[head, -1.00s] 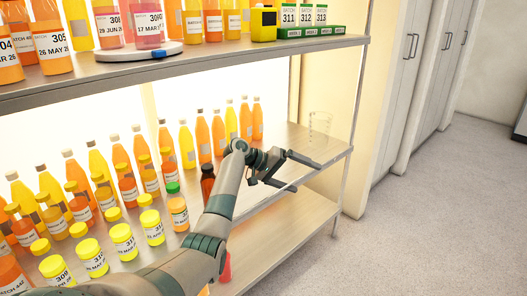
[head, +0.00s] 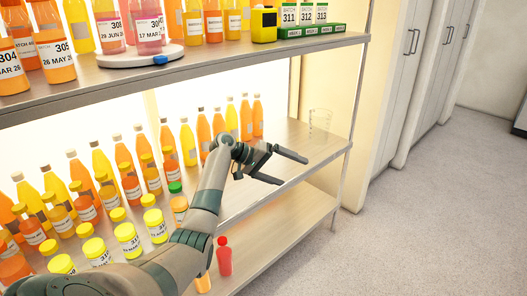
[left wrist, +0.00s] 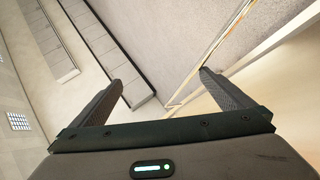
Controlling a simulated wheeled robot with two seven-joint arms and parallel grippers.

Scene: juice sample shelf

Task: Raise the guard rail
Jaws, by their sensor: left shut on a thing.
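My left gripper (head: 287,169) is in front of the middle shelf's right part, near its front edge. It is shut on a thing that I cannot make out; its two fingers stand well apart. Both fingers also show in the left wrist view (left wrist: 168,92), with grey floor behind the gap. A pale strip (head: 252,205) runs along the front edge of the middle shelf; I cannot tell for sure whether it is the guard rail. My left forearm hides part of that edge. My right gripper is not in view.
Several orange and yellow bottles (head: 190,145) and yellow-lidded jars (head: 128,238) crowd the middle shelf's left side. A clear beaker (head: 320,121) stands at its right back. The upper shelf (head: 200,62) hangs above my gripper. A red object (head: 224,258) is below. Floor (head: 420,230) is free to the right.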

